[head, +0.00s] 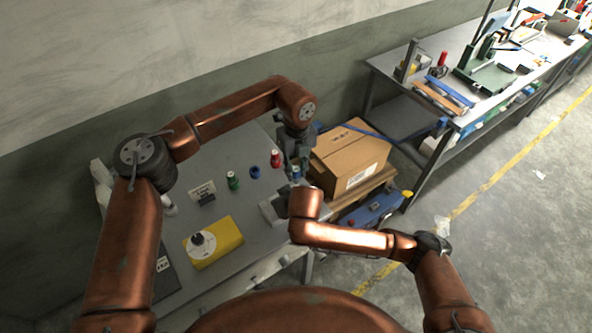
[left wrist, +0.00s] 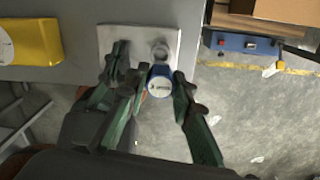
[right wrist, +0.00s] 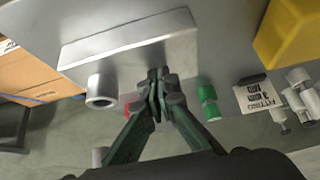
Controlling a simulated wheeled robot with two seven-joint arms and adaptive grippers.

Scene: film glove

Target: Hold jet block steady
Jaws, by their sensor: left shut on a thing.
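A flat grey metal block, the likely jet block (head: 270,208), lies at the table's right edge. It also shows in the left wrist view (left wrist: 112,33) and, with a short round stub, in the right wrist view (right wrist: 130,40). My left gripper (head: 295,165) is shut on a blue-and-white cylinder (left wrist: 160,82), close to the block's stub. My right gripper (right wrist: 164,82) has its fingertips together against the block's edge. I cannot tell whether they pinch it or only touch it. In the head view my right arm hides that gripper and part of the block.
A green cylinder (head: 233,180), a blue ring-like piece (head: 255,172), a red cylinder (head: 276,158) and a small sign (head: 202,193) stand on the table. A yellow box (head: 213,242) is at the front. A cardboard box (head: 350,155) stands beyond the table's right edge.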

